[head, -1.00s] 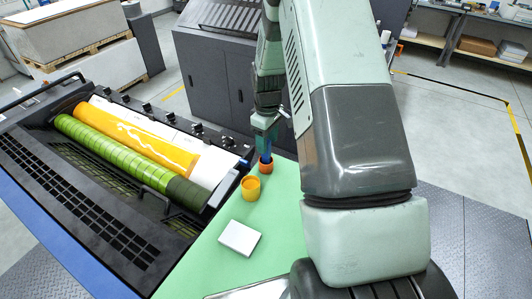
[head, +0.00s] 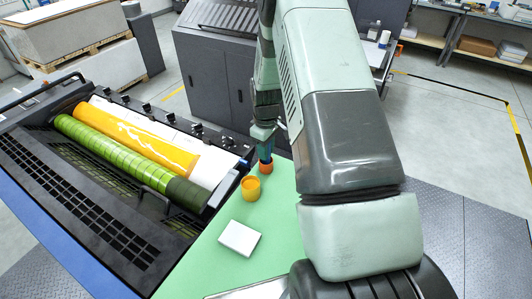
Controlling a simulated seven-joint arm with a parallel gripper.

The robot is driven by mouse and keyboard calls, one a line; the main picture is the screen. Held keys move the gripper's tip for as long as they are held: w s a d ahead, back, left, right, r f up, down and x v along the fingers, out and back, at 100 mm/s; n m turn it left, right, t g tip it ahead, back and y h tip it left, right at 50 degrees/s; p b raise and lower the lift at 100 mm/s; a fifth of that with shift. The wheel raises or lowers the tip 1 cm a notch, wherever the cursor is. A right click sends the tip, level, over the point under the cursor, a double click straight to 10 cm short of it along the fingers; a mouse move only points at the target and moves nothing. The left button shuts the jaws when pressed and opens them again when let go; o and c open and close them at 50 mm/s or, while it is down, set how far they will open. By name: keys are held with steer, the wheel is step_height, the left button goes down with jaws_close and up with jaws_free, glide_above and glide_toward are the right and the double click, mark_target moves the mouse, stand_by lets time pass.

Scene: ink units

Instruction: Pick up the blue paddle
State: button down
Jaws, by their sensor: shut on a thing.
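The blue paddle (head: 265,153) is upright, with its lower end at a small orange-red holder (head: 266,167) near the far edge of the green mat (head: 222,268). My gripper (head: 264,140) points down from above and is shut on the paddle's upper part. The fingers and most of the paddle are small and partly hidden in this view. I cannot tell whether the paddle's lower end is still inside the holder or just above it.
A yellow-orange cup (head: 251,188) stands close beside the holder. A white block (head: 239,238) lies nearer on the mat. The ink unit with a green roller (head: 120,152) and an orange roller (head: 140,138) is at left. A dark grey cabinet (head: 209,88) rises behind.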

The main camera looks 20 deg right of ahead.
steer(key=shift+r, duration=0.15)
step_height(320, 180, up, 10)
steer(key=shift+f, duration=0.1)
stand_by(0.3)
stand_by(0.9)
steer(key=s+a+r+g, duration=0.1)
steer(key=s+a+g, duration=0.2)
steer(key=s+a, duration=0.35)
step_height(320, 180, down, 9)
steer(key=shift+r+y, duration=0.15)
steer(key=shift+y, duration=0.25)
steer(key=shift+s, duration=0.1)
stand_by(0.5)
step_height(320, 180, up, 8)
stand_by(0.6)
